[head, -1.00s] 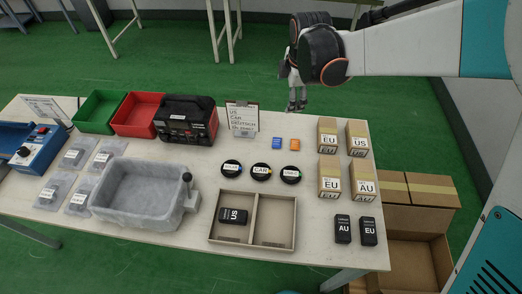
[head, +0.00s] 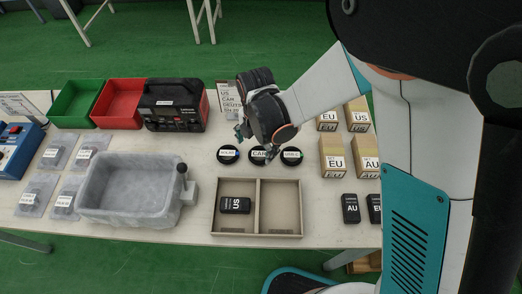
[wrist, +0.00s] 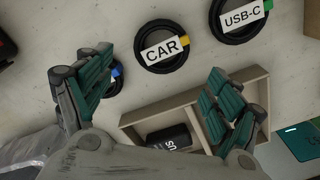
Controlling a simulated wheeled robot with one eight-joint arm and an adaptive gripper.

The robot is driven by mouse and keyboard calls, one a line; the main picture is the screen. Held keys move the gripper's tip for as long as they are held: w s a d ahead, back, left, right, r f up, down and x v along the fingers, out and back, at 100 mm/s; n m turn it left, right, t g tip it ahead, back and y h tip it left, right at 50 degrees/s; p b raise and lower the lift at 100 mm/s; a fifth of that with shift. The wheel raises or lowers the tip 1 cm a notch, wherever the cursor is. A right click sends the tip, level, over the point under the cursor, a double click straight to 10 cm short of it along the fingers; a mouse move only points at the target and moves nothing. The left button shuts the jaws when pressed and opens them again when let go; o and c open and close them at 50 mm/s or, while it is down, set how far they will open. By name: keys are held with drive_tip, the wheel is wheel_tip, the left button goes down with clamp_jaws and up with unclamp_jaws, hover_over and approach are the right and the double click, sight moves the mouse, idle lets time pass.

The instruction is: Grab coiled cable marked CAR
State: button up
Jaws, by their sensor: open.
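The coiled black cable marked CAR (head: 259,154) lies flat on the table as the middle of three coils, partly covered by my gripper in the head view. In the wrist view, the CAR coil (wrist: 165,47) shows its white label and a yellow tab. My gripper (head: 255,144) is open and empty above the coils. In the wrist view, its green-padded fingers (wrist: 162,72) are spread wide, with the CAR coil ahead between them, not touching. The left finger partly covers the coil with a blue tab (wrist: 116,72).
The USB-C coil (wrist: 240,18) lies just right of CAR. A two-part tray (head: 279,234) stands in front, with a black US adapter (head: 235,205) in its left compartment. A grey basin (head: 130,217) is left; boxes (head: 334,155) stand right. A power unit (head: 172,104) stands behind.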

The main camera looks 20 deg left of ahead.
sight(258, 155)
drive_tip(key=shift+w+f+b, duration=0.2)
drive_tip(key=shift+f+b, duration=0.95)
drive_tip(key=shift+f, duration=1.55)
drive_tip(key=shift+c, duration=0.3)
drive_tip(key=c, duration=1.1)
